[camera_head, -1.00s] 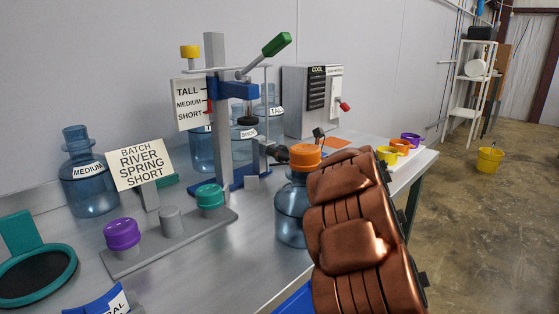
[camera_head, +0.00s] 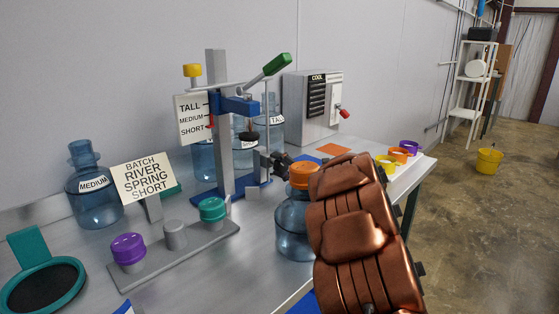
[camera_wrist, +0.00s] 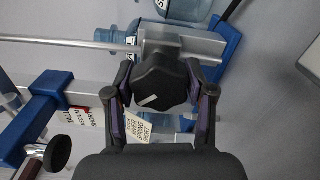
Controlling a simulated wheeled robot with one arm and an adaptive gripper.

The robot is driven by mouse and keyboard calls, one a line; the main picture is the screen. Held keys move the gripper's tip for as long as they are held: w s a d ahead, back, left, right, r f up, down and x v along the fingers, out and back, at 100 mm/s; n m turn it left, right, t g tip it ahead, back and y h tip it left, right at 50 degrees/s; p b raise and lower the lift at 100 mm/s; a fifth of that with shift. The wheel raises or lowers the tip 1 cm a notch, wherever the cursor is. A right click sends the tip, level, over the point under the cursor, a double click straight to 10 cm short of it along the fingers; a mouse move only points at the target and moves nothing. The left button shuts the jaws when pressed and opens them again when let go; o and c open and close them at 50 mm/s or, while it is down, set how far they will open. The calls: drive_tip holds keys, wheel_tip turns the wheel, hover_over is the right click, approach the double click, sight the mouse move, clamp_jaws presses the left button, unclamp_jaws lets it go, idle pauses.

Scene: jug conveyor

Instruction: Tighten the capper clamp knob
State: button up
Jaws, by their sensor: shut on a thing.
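The capper (camera_head: 220,130) stands on the bench with a grey post, a blue carriage and a green-handled lever (camera_head: 276,65). Its clamp knob (camera_wrist: 160,84) is black and lobed, with a white mark near its lower left, and sits on a grey block (camera_wrist: 200,43) in the wrist view. My gripper (camera_wrist: 159,76) has one finger on each side of the knob and is shut on it. In the head view my gripper (camera_head: 272,161) is small and dark beside the capper post, and the knob is hard to make out there.
An orange-capped jug (camera_head: 293,225) stands right of the capper, partly behind my copper arm. A rack (camera_head: 185,246) with purple and teal caps and a batch sign (camera_head: 143,178) stand in front. A grey control box (camera_head: 312,105) is behind. Open floor lies right.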

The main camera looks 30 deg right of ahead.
drive_tip(key=m+p, duration=0.3)
drive_tip(key=m, duration=0.1)
drive_tip(key=shift+r, duration=0.2)
drive_tip(key=shift+d+m+p, duration=0.1)
drive_tip(key=shift+m+p, duration=0.45)
drive_tip(key=shift+m, duration=0.25)
drive_tip(key=shift+f, duration=0.1)
drive_tip(key=o, duration=1.2)
drive_tip(key=v, duration=1.2)
